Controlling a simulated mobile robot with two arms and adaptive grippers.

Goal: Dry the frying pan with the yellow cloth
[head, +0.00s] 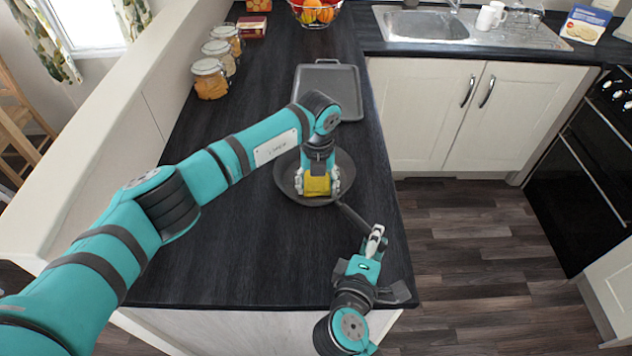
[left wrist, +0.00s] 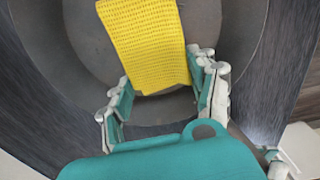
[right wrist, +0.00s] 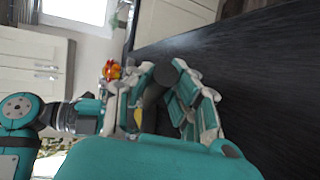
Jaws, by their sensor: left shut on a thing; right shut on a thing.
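The dark frying pan (head: 346,167) lies on the black counter, its handle (head: 352,214) pointing to the lower right. My left gripper (head: 318,188) is over the inside of the pan, shut on the yellow cloth (head: 317,184). In the left wrist view the cloth (left wrist: 147,42) hangs between the fingers over the pan floor (left wrist: 85,50); whether it touches the floor is hard to tell. My right gripper (head: 374,238) is shut on the end of the pan handle, which shows between its fingers in the right wrist view (right wrist: 165,73).
A grey rectangular tray (head: 342,82) lies behind the pan. Several glass jars (head: 210,78) stand along the left wall, and a fruit bowl (head: 316,12) at the back. The counter (head: 225,240) left of the pan is bare. The counter's right edge is close to my right gripper.

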